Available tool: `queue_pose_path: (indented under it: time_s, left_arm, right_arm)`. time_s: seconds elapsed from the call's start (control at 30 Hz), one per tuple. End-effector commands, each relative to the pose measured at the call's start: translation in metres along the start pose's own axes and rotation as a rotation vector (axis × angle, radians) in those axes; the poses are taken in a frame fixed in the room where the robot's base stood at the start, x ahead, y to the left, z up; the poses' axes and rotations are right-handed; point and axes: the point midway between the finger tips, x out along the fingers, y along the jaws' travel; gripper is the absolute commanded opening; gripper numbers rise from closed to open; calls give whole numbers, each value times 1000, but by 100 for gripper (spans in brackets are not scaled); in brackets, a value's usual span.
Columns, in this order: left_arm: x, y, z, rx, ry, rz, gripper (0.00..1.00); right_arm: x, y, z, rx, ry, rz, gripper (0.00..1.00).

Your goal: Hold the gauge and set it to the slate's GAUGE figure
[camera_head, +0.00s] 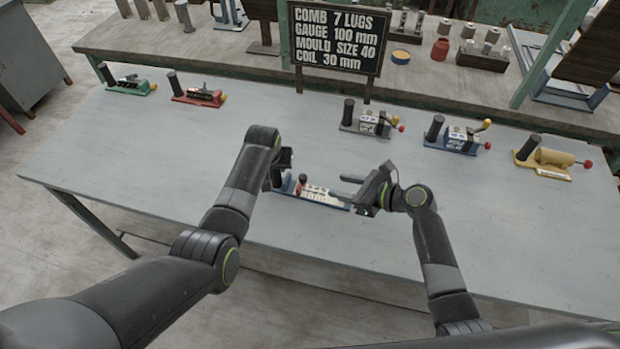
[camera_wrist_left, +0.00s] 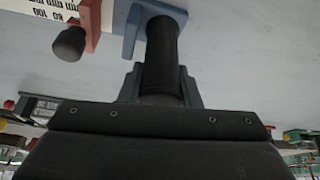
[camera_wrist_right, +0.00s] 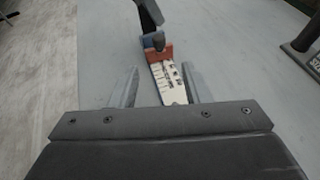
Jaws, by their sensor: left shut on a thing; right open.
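The gauge (camera_head: 325,197) lies near the table's front middle, with a blue base, a white scale and a red slider (camera_wrist_right: 158,53) with a dark knob (camera_wrist_left: 69,44). The slider sits towards the handle end; its exact reading is too small to tell. My left gripper (camera_head: 275,180) is shut on the gauge's upright black handle (camera_wrist_left: 161,55). My right gripper (camera_head: 350,194) is open at the scale's other end, its fingers either side of the white scale (camera_wrist_right: 170,85) in the right wrist view. The slate (camera_head: 337,38) reads "GAUGE 100 mm".
A green tool (camera_head: 128,86) and a red tool (camera_head: 198,96) stand at the back left. A grey tool (camera_head: 370,122), a blue tool (camera_head: 458,138) and a yellow tool (camera_head: 545,160) stand to the right. The table's left and front right are clear.

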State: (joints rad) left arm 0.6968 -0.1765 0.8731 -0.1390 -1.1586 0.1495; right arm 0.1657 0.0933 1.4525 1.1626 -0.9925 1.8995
Motion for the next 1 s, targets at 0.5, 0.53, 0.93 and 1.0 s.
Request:
queue_pose_path:
  time_s: [0.5,0.53,0.93,1.0]
  left_arm:
    - [0,0,0,0,0,0,0]
    - [0,0,0,0,0,0,0]
    - [0,0,0,0,0,0,0]
    - [0,0,0,0,1,0,0]
  right_arm:
    - [83,2,1,2,2,6,43]
    - [86,1,1,1,1,5,43]
    - [110,1,0,-1,2,4,43]
    - [110,1,0,-1,2,4,43]
